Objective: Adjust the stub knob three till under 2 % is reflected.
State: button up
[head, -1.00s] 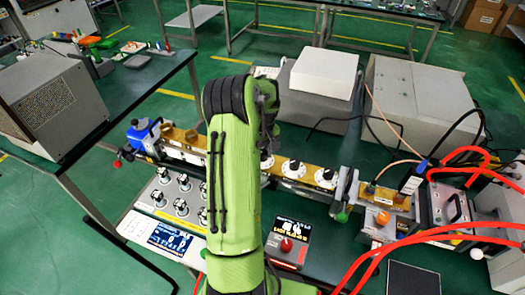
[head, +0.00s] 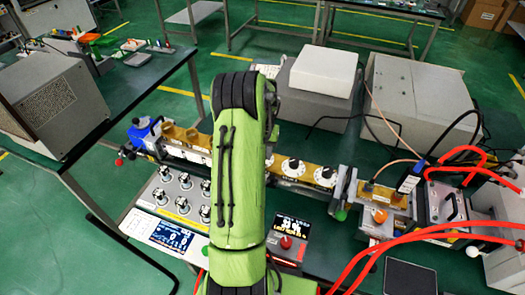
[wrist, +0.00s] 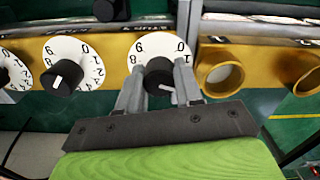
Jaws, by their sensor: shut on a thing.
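In the wrist view my gripper (wrist: 159,95) is shut on a black stub knob (wrist: 159,77) with a white numbered dial (wrist: 150,47). The dial is on a gold waveguide (wrist: 110,60); whether it is number three cannot be read. Another dialled knob (wrist: 66,75) stands to its left, apart from the fingers. In the head view my green arm hides the gripper and the held knob, and two white dials (head: 292,167) show to its right. A small meter display (head: 293,228) has white digits too blurred to read for certain.
A panel with several black-and-silver knobs (head: 183,205) and a blue screen (head: 171,236) lies left of my arm. A red button (head: 285,242) sits below the meter. Red hoses (head: 400,243) cross the right side. A grey box (head: 420,105) stands behind.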

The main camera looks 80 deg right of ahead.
jog(key=shift+m, duration=0.3)
jog(key=o, duration=1)
jog(key=shift+o, duration=0.2)
jog(key=shift+r, duration=0.1)
notch_tip(320, 180, up, 16)
jog(key=p, duration=0.2)
jog(key=shift+f, duration=0.2)
